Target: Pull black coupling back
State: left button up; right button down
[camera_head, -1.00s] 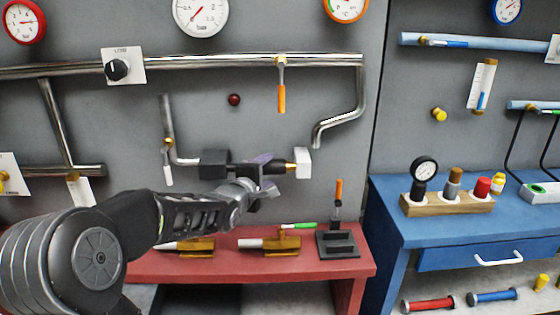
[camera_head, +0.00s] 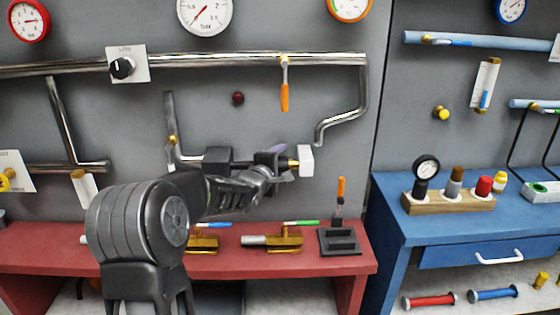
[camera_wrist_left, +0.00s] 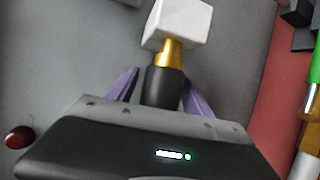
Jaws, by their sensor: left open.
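The black coupling (camera_wrist_left: 162,88) shows in the left wrist view as a dark cylinder below a brass fitting (camera_wrist_left: 168,52) and a white block (camera_wrist_left: 178,22). My left gripper (camera_wrist_left: 153,88) is open, with one purple finger on each side of the coupling. I cannot tell whether either finger touches it. In the head view my left gripper (camera_head: 280,161) is at the pipe line between a black box (camera_head: 217,160) and the white block (camera_head: 305,160). The gripper largely hides the coupling there. My right gripper is not in view.
A red bench (camera_head: 50,245) below carries brass valves (camera_head: 285,240) and a black stand with an orange-handled tool (camera_head: 340,240). An orange-handled valve (camera_head: 285,92) hangs above. A bent pipe (camera_head: 340,122) runs right of the white block. A blue bench (camera_head: 400,225) stands at right.

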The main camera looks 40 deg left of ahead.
pick_arm(q)
jog(key=shift+c, duration=0.5)
grip_shut()
dwell(0.5)
